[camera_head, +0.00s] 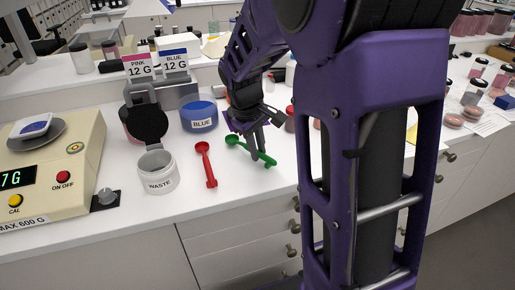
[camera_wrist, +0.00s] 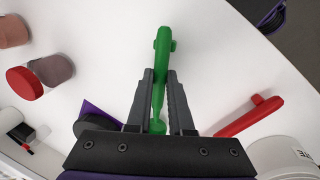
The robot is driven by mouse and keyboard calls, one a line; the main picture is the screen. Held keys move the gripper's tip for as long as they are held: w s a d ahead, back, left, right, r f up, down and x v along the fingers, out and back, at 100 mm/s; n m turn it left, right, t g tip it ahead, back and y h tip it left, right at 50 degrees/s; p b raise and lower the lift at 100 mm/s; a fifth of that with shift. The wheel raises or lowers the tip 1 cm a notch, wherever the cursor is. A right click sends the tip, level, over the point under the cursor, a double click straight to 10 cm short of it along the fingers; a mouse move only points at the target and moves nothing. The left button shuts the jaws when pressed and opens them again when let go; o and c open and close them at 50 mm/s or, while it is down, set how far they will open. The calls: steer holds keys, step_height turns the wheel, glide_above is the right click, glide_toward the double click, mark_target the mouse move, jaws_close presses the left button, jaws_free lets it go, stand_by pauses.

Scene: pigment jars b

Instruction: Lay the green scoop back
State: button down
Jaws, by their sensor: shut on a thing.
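The green scoop (camera_head: 268,159) is between the fingers of my gripper (camera_head: 258,150), low over the white counter. The wrist view shows the green scoop (camera_wrist: 163,50) running lengthwise between the two dark fingers of my gripper (camera_wrist: 160,78), which are shut on it. Its wider end with a small crosspiece sticks out past the fingertips, and its other end lies back toward the palm. I cannot tell whether it touches the counter.
A red scoop (camera_head: 206,166) lies left of the green one. The white waste jar (camera_head: 158,172), blue jar (camera_head: 199,117) and scale (camera_head: 50,160) stand further left. A red-lidded jar (camera_wrist: 25,83) is close by. The counter's front edge is near; bare counter surrounds the scoop.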

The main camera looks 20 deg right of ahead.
steer(key=shift+f, duration=0.25)
steer(key=c, duration=0.7)
jaws_free()
steer(key=shift+c, duration=0.2)
steer(key=shift+w+d+p+v, duration=0.1)
steer(key=shift+d+p+v, duration=0.1)
steer(key=shift+p+v, duration=0.7)
steer(key=shift+w+d+p+v, duration=0.1)
steer(key=shift+d+p+v, duration=0.1)
steer(key=shift+p+v, duration=0.7)
steer(key=shift+w+d+p+v, duration=0.15)
steer(key=shift+p+v, duration=0.4)
steer(key=shift+v, duration=0.65)
steer(key=shift+s, duration=0.1)
